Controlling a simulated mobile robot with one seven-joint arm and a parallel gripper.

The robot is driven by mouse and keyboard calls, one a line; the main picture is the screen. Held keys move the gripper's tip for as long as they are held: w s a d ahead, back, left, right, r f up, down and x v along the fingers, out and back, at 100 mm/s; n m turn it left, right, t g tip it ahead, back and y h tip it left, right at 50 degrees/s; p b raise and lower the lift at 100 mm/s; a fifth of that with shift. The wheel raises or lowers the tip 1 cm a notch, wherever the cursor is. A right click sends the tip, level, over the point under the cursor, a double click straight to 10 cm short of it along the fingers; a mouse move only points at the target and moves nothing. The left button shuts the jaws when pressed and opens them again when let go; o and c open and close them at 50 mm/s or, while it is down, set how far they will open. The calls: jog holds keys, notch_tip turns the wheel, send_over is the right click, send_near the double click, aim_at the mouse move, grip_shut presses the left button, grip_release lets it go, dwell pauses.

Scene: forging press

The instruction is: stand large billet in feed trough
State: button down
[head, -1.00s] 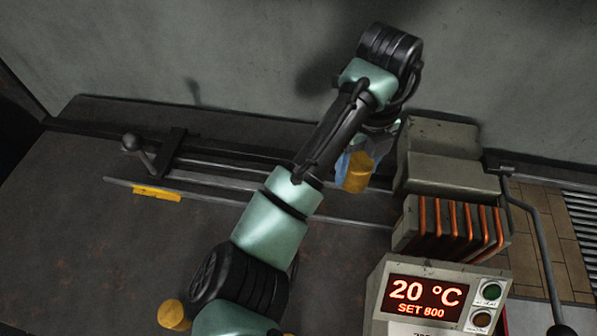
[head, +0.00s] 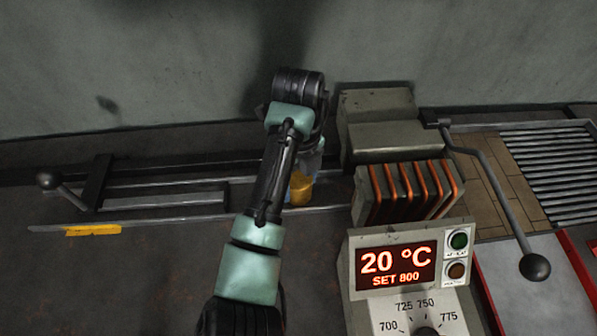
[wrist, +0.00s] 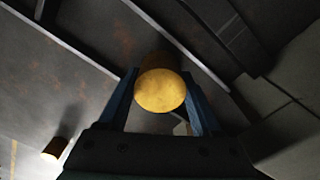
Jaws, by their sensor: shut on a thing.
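The large billet (head: 301,187) is a yellow-orange cylinder, upright in the head view at the right end of the feed trough (head: 205,183), beside the coil unit. My gripper (head: 309,168) is shut on it from above, partly hidden behind my arm. In the wrist view, the billet's round top (wrist: 160,91) sits between the two blue fingers. The billet appears between the trough's rails. Its lower end is hidden, so I cannot tell whether it touches the trough floor.
A second yellow billet (wrist: 55,148) stands apart at the lower left of the wrist view. The copper-coil heater (head: 403,190) and the grey block (head: 385,130) stand close on the right. A ball-ended lever (head: 535,267) juts forward further right. A pusher handle (head: 48,181) is at the trough's left.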

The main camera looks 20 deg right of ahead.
dwell(0.3)
jog(key=shift+c, duration=0.3)
grip_release()
jog(key=shift+f, duration=0.1)
